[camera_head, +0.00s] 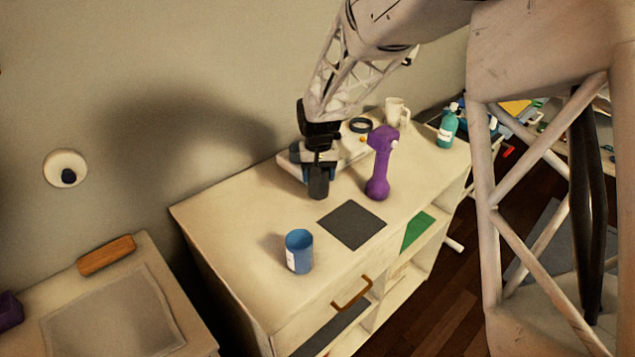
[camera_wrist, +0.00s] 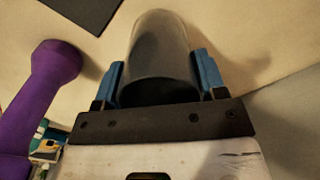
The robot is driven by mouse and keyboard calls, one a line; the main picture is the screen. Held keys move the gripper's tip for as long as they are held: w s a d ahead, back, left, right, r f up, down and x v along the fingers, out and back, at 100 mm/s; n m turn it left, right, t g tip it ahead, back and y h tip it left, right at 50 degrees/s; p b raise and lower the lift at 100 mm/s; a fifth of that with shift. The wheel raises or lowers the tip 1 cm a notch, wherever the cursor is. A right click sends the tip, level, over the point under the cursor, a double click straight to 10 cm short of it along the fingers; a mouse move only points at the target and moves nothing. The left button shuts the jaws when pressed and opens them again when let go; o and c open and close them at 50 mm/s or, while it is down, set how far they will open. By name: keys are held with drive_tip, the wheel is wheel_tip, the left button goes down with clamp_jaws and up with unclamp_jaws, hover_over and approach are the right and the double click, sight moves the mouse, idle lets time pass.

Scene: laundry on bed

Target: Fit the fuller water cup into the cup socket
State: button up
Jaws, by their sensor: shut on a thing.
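My gripper (camera_head: 317,168) is shut on a dark grey, see-through-looking cup (camera_head: 318,185), with its blue fingers on either side of it. In the wrist view the cup (camera_wrist: 158,55) fills the space between the fingers (camera_wrist: 158,80). The cup looks roughly upright, low over the cabinet top; I cannot tell if it touches. A blue cup (camera_head: 299,254) with a white label stands near the front left. A dark ring (camera_head: 360,125), perhaps the cup socket, sits on a pale block (camera_head: 350,150) behind my gripper. No water level shows in either cup.
A purple dumbbell (camera_head: 380,165) stands upright close right of the held cup. A dark square mat (camera_head: 351,224) lies in front. A white mug (camera_head: 396,112) and teal bottle (camera_head: 447,126) stand at the back right. The cabinet top (camera_head: 235,210) is clear at left.

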sight(317, 182)
drive_tip(key=shift+w+a, duration=0.1)
drive_tip(key=shift+w, duration=0.15)
drive_tip(key=shift+w+f, duration=0.15)
drive_tip(key=shift+f, duration=1.6)
drive_tip(key=shift+f, duration=0.1)
drive_tip(key=o, duration=1)
drive_tip(key=shift+f, duration=0.1)
